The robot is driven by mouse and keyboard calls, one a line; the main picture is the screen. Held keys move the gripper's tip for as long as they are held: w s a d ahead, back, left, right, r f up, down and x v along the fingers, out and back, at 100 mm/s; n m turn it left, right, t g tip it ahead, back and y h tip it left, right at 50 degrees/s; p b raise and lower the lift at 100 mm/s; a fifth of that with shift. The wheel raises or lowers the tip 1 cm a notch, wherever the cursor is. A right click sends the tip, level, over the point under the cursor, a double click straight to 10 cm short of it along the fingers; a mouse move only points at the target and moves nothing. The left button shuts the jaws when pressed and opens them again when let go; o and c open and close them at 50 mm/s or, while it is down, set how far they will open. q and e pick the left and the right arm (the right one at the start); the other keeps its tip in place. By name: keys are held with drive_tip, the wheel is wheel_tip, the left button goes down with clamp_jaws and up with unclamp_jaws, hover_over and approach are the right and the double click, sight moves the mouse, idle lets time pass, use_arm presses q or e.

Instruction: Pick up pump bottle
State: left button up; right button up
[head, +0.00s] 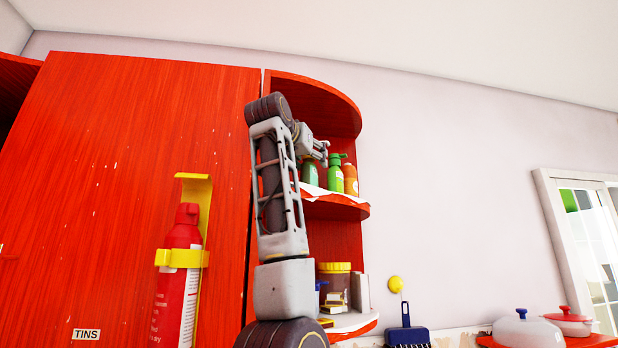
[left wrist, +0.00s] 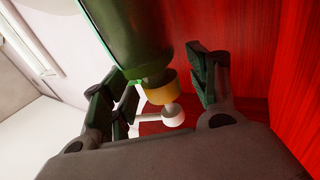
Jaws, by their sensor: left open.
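A green pump bottle (head: 336,174) with a green pump head stands on the upper corner shelf. A darker green bottle (head: 309,173) stands to its left, its top hidden by my left gripper (head: 318,152). The gripper is open, at the height of the bottle tops. In the left wrist view, the fingers of my left gripper (left wrist: 152,66) stand apart on either side of a green bottle (left wrist: 128,38). Its gold collar (left wrist: 160,88) and white top (left wrist: 173,116) point towards the palm. I cannot tell for sure which green bottle this is. My right gripper is out of view.
An orange bottle (head: 350,180) stands just right of the pump bottle. The red shelf (head: 338,208) has a curved edge and a board above. A red cabinet door (head: 130,150) with a red extinguisher (head: 176,275) is at left.

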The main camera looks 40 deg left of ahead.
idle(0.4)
use_arm(q)
clamp_jaws()
idle(0.4)
